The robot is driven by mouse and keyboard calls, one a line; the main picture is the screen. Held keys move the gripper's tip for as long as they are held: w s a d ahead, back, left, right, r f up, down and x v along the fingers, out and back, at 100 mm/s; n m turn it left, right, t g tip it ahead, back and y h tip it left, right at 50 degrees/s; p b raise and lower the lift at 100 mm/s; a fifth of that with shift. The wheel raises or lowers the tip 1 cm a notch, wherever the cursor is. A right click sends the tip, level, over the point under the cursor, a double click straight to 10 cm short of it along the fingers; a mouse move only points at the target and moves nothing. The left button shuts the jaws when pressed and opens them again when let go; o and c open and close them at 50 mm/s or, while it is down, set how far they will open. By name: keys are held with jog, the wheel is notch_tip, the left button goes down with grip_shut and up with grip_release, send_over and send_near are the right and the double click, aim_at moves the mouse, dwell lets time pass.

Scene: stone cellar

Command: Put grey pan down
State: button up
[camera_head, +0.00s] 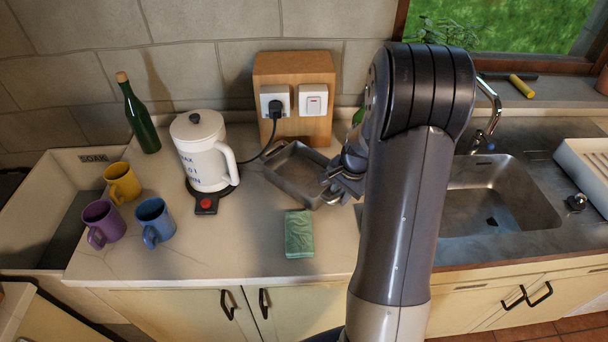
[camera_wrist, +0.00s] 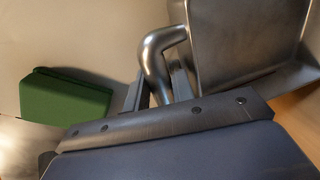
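The grey pan (camera_head: 294,174) is a shallow rectangular metal pan at the back of the counter, in front of the wooden socket block. My gripper (camera_head: 341,190) is at its right side, shut on the pan's bent handle. In the wrist view the handle (camera_wrist: 158,58) runs down between my two fingers (camera_wrist: 162,92), and the pan's body (camera_wrist: 235,45) fills the upper right. The pan looks tilted in the head view. I cannot tell whether its underside touches the counter. My arm hides part of the area to the right.
A folded green cloth (camera_head: 299,234) lies on the counter in front of the pan. A white kettle (camera_head: 203,152) stands to the left. Yellow (camera_head: 122,183), purple (camera_head: 102,223) and blue (camera_head: 154,222) mugs and a green bottle (camera_head: 139,118) are farther left. A sink (camera_head: 495,200) is right.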

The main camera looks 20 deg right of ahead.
grip_shut()
jog(key=shift+r, duration=0.15)
